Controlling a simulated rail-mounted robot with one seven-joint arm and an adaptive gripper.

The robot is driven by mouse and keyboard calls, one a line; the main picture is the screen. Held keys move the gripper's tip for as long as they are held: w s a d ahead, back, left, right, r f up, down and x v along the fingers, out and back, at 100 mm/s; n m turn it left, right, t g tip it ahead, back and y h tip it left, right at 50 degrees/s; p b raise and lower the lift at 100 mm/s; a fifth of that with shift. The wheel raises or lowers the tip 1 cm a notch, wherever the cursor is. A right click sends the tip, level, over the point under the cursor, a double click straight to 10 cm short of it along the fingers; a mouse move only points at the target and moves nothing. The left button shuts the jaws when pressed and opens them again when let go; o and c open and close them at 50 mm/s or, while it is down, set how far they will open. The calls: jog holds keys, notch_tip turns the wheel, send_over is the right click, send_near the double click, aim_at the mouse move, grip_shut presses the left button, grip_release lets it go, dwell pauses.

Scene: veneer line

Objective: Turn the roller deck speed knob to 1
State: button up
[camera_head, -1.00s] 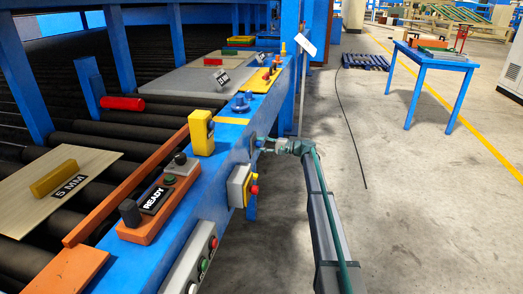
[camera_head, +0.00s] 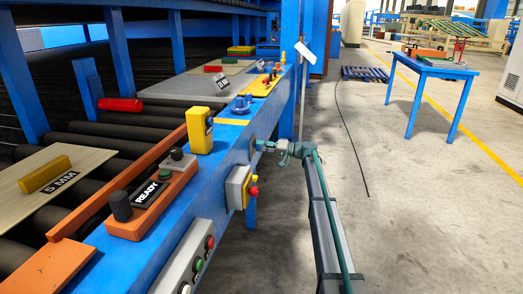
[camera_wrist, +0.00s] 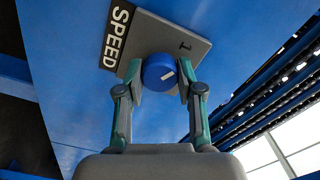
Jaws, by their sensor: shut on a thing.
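In the head view, my gripper (camera_head: 262,145) is at the blue rail's side face, and the knob is hard to make out there.
A grey button box (camera_head: 190,258) is nearer. A READY panel (camera_head: 150,196) and a yellow block (camera_head: 199,130) are on top.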

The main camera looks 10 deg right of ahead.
dwell(0.4)
jog(key=o, duration=1.2)
jog(key=shift+c, duration=0.2)
jog(key=shift+d, duration=0.1)
jog(key=v, duration=1.2)
